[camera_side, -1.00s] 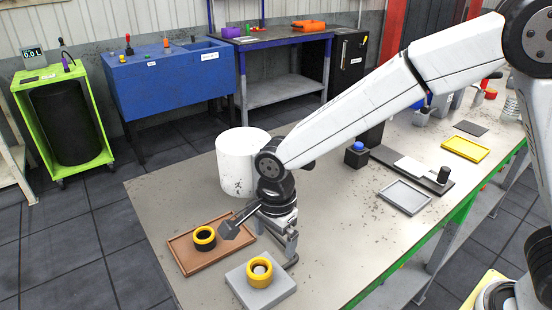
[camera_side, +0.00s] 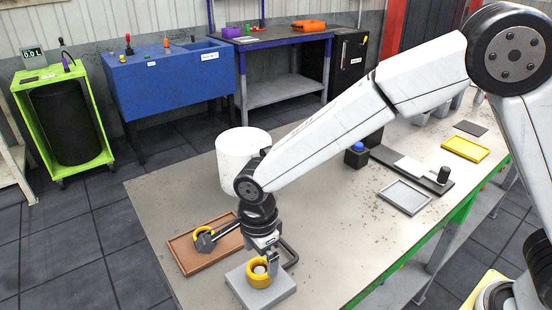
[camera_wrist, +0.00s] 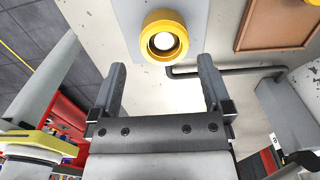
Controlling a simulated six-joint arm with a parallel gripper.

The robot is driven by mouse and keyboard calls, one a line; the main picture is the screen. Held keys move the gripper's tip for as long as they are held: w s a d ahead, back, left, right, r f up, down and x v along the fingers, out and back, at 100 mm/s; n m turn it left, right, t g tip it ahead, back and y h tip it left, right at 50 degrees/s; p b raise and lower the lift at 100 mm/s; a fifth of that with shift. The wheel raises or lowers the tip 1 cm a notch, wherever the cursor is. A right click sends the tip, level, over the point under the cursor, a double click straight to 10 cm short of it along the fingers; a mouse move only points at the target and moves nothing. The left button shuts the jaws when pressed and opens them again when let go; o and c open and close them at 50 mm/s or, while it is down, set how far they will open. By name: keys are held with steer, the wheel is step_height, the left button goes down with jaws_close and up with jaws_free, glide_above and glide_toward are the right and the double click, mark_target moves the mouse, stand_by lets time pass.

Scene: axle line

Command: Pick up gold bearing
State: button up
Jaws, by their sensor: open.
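A gold bearing (camera_side: 259,272) sits on a grey block (camera_side: 262,293) around a pale centre pin at the near end of the bench. It also shows in the wrist view (camera_wrist: 164,38) at the top centre. My gripper (camera_side: 271,262) is right over the block, close to this bearing and pointing down. In the wrist view my gripper (camera_wrist: 160,78) has its two fingers spread apart with nothing between them, and the bearing lies ahead of the fingertips. A second gold ring (camera_side: 203,232) lies in the brown tray (camera_side: 185,256), partly hidden by my wrist part.
A grey tray (camera_side: 405,197), a yellow tray (camera_side: 465,149) and a blue-topped black block (camera_side: 356,156) are farther right. The bench between is mostly clear.

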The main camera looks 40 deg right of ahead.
mark_target(260, 270)
steer(key=shift+f, duration=0.15)
steer(key=shift+w+d+f, duration=0.1)
steer(key=shift+w+f, duration=0.05)
steer(key=shift+f, duration=1.1)
steer(key=shift+w+f, duration=0.1)
steer(key=shift+f, duration=1.1)
jaws_close()
